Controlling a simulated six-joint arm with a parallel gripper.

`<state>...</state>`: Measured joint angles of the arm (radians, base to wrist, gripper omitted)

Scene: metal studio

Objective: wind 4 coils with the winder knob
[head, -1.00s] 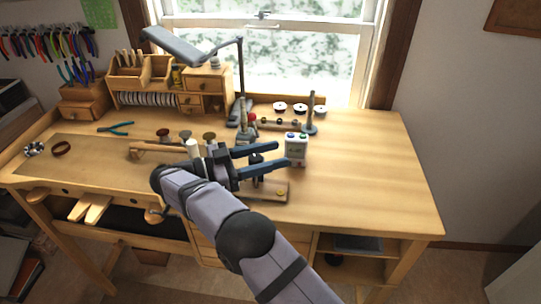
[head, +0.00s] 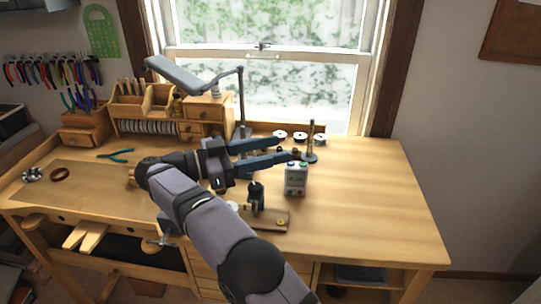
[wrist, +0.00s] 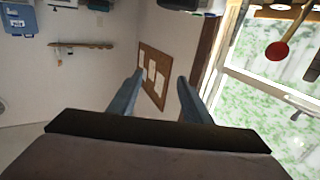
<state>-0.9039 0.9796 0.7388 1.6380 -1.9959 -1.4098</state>
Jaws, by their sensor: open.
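The winder stands at the front middle of the bench in the head view: a dark upright part (head: 257,194) on a wooden base (head: 270,222) with a small brass-coloured disc. My arm partly hides its left side, and I cannot make out the knob clearly. A pale counter box (head: 296,180) with a blue and a green button stands just behind and to the right. My gripper (head: 284,149) is open and empty, raised above the winder and the box, fingers pointing right. In the wrist view the open fingers (wrist: 160,76) have only wall and board between them.
Several spools (head: 300,137) and a dark upright post (head: 311,142) stand at the back. A desk lamp (head: 185,75) and a wooden organiser (head: 150,110) are back left. The right bench top (head: 380,200) is clear.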

